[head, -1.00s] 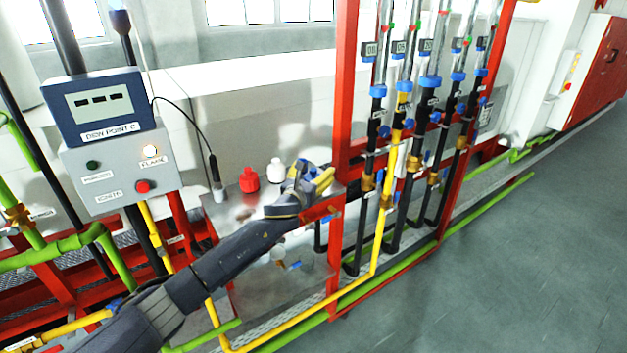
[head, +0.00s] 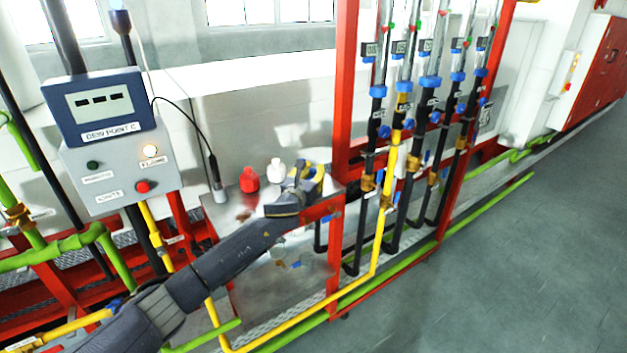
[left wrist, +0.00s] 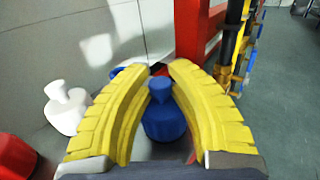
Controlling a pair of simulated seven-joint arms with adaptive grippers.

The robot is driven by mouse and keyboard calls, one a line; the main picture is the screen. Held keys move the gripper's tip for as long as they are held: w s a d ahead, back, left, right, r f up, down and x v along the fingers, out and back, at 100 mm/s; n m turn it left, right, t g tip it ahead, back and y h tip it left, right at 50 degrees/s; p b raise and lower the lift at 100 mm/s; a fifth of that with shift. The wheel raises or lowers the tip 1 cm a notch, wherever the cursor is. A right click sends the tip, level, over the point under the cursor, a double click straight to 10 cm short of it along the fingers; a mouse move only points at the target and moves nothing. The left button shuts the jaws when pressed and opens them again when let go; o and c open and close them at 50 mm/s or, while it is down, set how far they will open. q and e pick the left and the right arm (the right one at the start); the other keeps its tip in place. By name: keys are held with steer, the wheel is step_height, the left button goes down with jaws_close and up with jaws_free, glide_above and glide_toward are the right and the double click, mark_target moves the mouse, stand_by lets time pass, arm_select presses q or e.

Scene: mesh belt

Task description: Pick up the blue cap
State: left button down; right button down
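The blue cap (left wrist: 163,122) shows in the left wrist view, upright with a narrow knob on top. It stands between the two yellow fingers of my left gripper (left wrist: 157,70). The fingers are apart, one on each side of the cap, and I see no firm grip on it. In the head view my left gripper (head: 312,176) is low over the metal table (head: 250,222), at its right end. There the cap is mostly hidden by the fingers. My right gripper is not in view.
A white cap (head: 276,172) and a red cap (head: 249,181) stand left of the gripper. A red post (head: 343,110) and vertical pipes rise close on the right. A probe (head: 217,185) on a cable is at the table's left.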

arm_select(q)
steer(key=shift+f, duration=0.5)
steer(key=shift+r, duration=0.1)
